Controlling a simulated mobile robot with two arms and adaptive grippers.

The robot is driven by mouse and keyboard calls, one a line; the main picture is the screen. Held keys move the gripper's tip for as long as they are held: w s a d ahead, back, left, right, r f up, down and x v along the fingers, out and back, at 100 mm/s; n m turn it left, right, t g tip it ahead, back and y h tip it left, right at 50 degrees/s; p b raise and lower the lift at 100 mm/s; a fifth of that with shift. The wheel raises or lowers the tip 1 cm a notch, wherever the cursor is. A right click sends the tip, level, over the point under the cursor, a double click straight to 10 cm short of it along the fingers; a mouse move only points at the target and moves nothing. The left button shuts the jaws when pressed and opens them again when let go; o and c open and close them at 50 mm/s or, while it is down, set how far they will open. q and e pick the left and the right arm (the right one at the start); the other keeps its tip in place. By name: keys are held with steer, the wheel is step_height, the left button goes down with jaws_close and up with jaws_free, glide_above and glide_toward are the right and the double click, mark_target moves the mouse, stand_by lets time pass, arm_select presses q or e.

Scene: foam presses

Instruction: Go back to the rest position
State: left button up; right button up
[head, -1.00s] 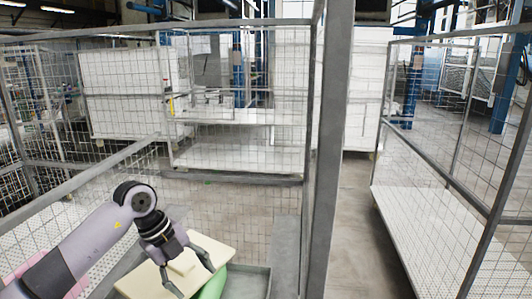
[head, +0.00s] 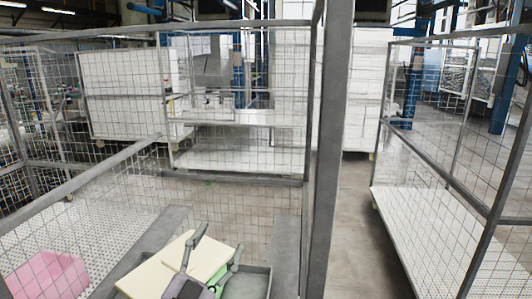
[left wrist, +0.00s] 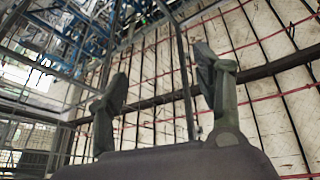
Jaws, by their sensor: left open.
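My left gripper (head: 214,246) is at the bottom of the head view, above and in front of cream foam pieces (head: 150,275). Its two fingers are spread apart with nothing seen between them. In the left wrist view my left gripper (left wrist: 160,85) shows both fingers wide apart and empty, with mesh and a pale wall behind. The cream pieces lie by a grey tray (head: 255,284), with a green piece (head: 241,287) partly hidden beside them. My right gripper is not in view.
A pink foam block (head: 45,275) lies on the white perforated floor of a mesh cage at left. A grey post (head: 328,150) stands right of the tray. A mesh cart (head: 430,230) with a white base is at right. Bare floor (head: 350,220) lies between.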

arm_select(q)
steer(key=s+a+f+n+g+y, duration=0.4)
steer(key=a+f+y, duration=0.1)
steer(key=f, duration=0.5)
steer(key=s+a+f+n+g+y, duration=0.35)
steer(key=s+a+f+y, duration=0.2)
steer(key=f, duration=0.35)
steer(key=s+f+g+h, duration=0.1)
steer(key=s+f+g, duration=0.45)
steer(key=s, duration=0.45)
steer(key=s+f+g+h, duration=0.1)
steer(key=s+f+g, duration=0.3)
steer(key=s+f, duration=0.45)
step_height(320, 180, down, 23)
steer(key=s+g, duration=0.1)
steer(key=s, duration=0.2)
steer(key=s+a+f+g, duration=0.1)
steer(key=s+a+f, duration=0.2)
steer(key=s+f, duration=1.3)
steer(key=shift+s+f+g+b, duration=0.3)
steer(key=shift+s+f+b, duration=0.05)
steer(key=shift+f, duration=0.6)
steer(key=shift+a, duration=0.1)
